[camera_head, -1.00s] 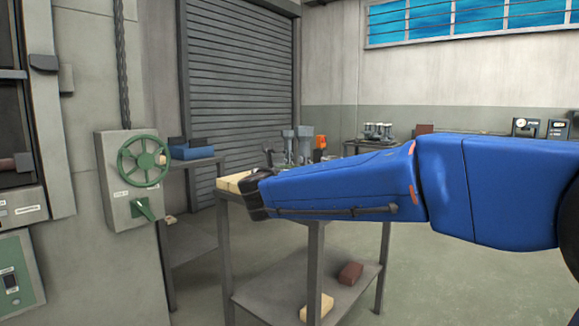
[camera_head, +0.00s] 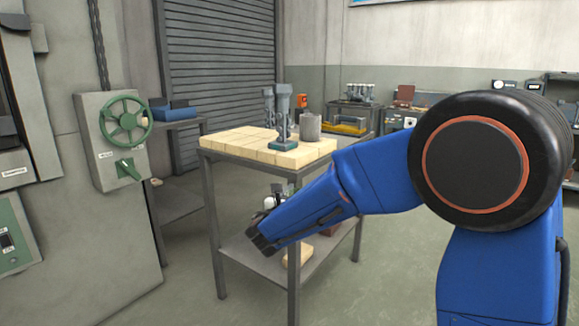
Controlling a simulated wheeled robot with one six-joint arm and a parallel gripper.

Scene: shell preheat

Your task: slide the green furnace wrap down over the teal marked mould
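A grey mould (camera_head: 283,112) stands upright on a teal base on the brick-topped table. A second, similar grey mould (camera_head: 268,97) stands just behind it to the left. A grey, round, upright sleeve-like piece (camera_head: 308,127) stands to the right of the teal-based mould, apart from it. I cannot make out a green wrap. My blue arm reaches down and left in front of the table, below its top.
The table top (camera_head: 250,147) is paved with cream bricks. Its lower shelf (camera_head: 262,262) holds a pale brick (camera_head: 298,255). A wall box with a green handwheel (camera_head: 125,121) is on the left. A side table (camera_head: 180,126) and back bench (camera_head: 352,120) stand behind. Floor at right is clear.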

